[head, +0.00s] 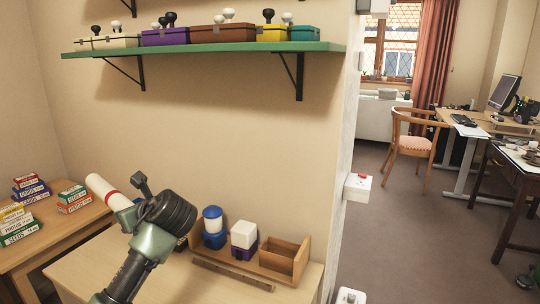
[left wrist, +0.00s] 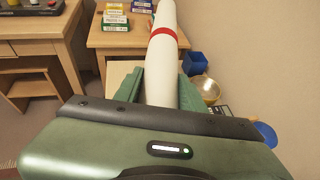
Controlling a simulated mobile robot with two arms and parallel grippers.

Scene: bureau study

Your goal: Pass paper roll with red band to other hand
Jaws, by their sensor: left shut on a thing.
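The near end of the roll is hidden by the gripper body. My right gripper is in neither view.
A wooden organiser (head: 285,257) holds blue-white and purple-white containers on the desk (head: 190,284). Small labelled boxes (head: 30,188) are stacked on the left table. A green shelf (head: 200,49) with stamps and boxes hangs above. Open floor (head: 400,240) lies to the right.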

